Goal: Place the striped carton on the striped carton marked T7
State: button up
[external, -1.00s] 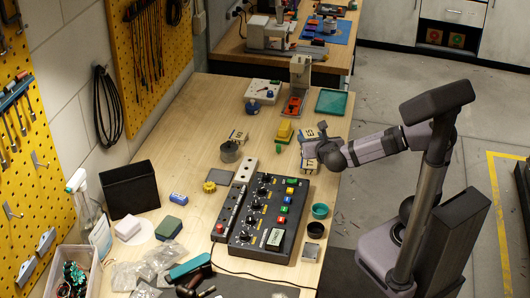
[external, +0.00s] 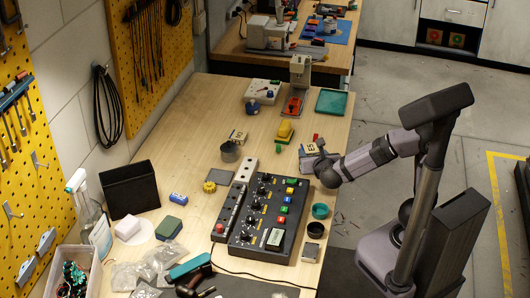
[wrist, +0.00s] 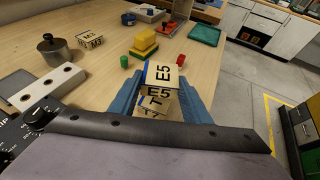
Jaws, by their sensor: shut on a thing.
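The striped carton marked E5 (wrist: 164,76) is held between the blue fingers of my gripper (wrist: 160,92), which is shut on it. It also shows in the external view (external: 311,148), at the right edge of the bench. The striped carton marked T7 (wrist: 153,104) lies directly below it in the wrist view, mostly hidden by E5 and my gripper; only part of its marking shows. E5 looks roughly level and close over T7; I cannot tell whether they touch. In the external view my gripper (external: 319,157) is at the bench's right side.
Another carton, marked M3 (wrist: 90,41), stands to the left beside a metal pot (wrist: 54,50). A yellow block (wrist: 144,42), a green piece (wrist: 124,62) and a red piece (wrist: 181,60) stand beyond. The control box (external: 266,215) lies nearer. Bench between is clear.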

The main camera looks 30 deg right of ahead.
jog(key=shift+f+b, duration=0.3)
jog(key=shift+f, duration=1.5)
jog(key=shift+f, duration=0.2)
jog(key=o, duration=1.1)
jog(key=shift+c, duration=0.2)
jog(key=shift+r, duration=0.15)
jog(key=shift+s+a+r, duration=0.2)
jog(key=shift+s+r, duration=0.05)
jog(key=shift+s, duration=0.15)
jog(key=v, duration=1.1)
jog(key=shift+p, duration=0.35)
